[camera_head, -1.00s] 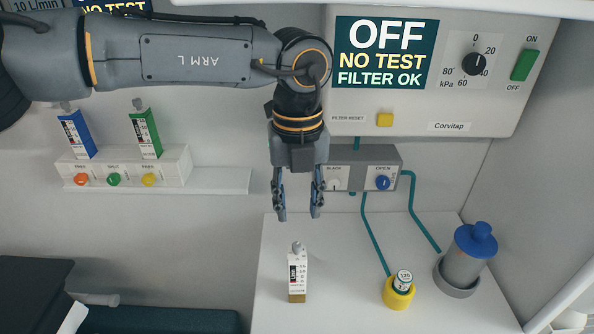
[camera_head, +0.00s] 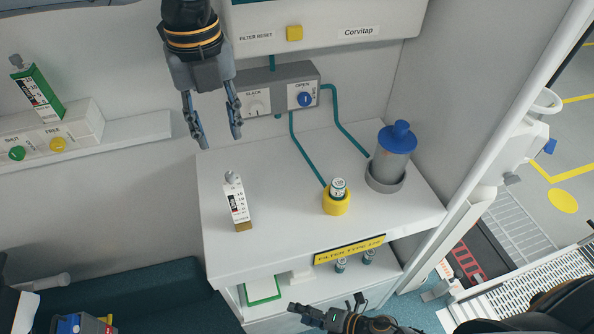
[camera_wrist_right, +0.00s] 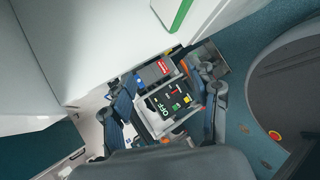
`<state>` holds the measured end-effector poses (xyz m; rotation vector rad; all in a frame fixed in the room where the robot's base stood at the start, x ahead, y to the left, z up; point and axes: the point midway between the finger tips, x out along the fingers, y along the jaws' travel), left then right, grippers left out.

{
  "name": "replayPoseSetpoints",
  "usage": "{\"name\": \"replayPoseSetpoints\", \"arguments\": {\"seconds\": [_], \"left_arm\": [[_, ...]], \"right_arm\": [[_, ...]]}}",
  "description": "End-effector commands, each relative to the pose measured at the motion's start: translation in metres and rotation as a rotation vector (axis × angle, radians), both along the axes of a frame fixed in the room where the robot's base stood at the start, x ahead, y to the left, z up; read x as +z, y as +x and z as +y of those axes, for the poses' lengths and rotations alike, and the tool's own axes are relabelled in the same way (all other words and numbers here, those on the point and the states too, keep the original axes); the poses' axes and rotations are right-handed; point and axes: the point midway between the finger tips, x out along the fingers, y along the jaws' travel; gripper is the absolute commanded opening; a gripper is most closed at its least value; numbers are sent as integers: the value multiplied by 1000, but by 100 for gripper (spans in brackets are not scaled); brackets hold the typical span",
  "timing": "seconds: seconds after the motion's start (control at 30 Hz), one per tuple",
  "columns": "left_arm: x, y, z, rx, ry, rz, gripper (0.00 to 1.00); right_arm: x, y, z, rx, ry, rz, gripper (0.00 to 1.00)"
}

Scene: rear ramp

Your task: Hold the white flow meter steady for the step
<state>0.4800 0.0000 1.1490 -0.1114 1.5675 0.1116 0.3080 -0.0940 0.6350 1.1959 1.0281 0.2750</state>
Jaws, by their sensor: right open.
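The white flow meter (camera_head: 236,205) stands upright on the white counter (camera_head: 290,225), with a grey knob on top and a brown-gold base. My left gripper (camera_head: 221,143) points down above and slightly left of it in the head view. Its fingers are apart, with nothing between them, and do not touch the meter. My right gripper (camera_head: 326,303) is low in the head view, in front of the lower shelf. In the right wrist view (camera_wrist_right: 165,72) its fingers are open and empty, with a dark panel marked OFF beyond them.
A yellow holder (camera_head: 336,205) with a small vial and a blue-capped canister (camera_head: 394,150) stand on the counter's right. A green meter (camera_head: 40,95) stands in a rack at left. A valve box (camera_head: 276,92) with teal tubes is on the wall. Counter front is clear.

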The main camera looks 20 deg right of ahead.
Motion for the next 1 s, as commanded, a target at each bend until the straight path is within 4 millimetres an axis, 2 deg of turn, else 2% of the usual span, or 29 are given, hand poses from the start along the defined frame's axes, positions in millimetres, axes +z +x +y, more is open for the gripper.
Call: {"name": "replayPoseSetpoints", "arguments": {"seconds": [0.03,0.17,0.3,0.4,0.5,0.7,0.9,0.97,1.0], "left_arm": [[0,0,0,0,0,0,38],[0,0,0,0,0,0,38],[0,0,0,0,0,0,38],[0,0,0,0,0,0,38],[0,0,0,0,0,0,38],[0,0,0,0,0,0,38],[0,0,0,0,0,0,38],[0,0,0,0,0,0,38],[0,0,0,0,0,0,38]], "right_arm": [[22,-9,20,123,-14,-85,60],[81,-21,72,345,-12,-306,60],[152,-15,118,460,21,-556,60],[208,-2,136,541,7,-793,60],[255,14,135,661,-70,-1084,60],[321,34,118,877,-256,-1611,60],[371,42,98,1049,-422,-2067,60],[379,50,89,1103,-460,-2149,60],[381,61,80,1146,-478,-2163,60]]}}
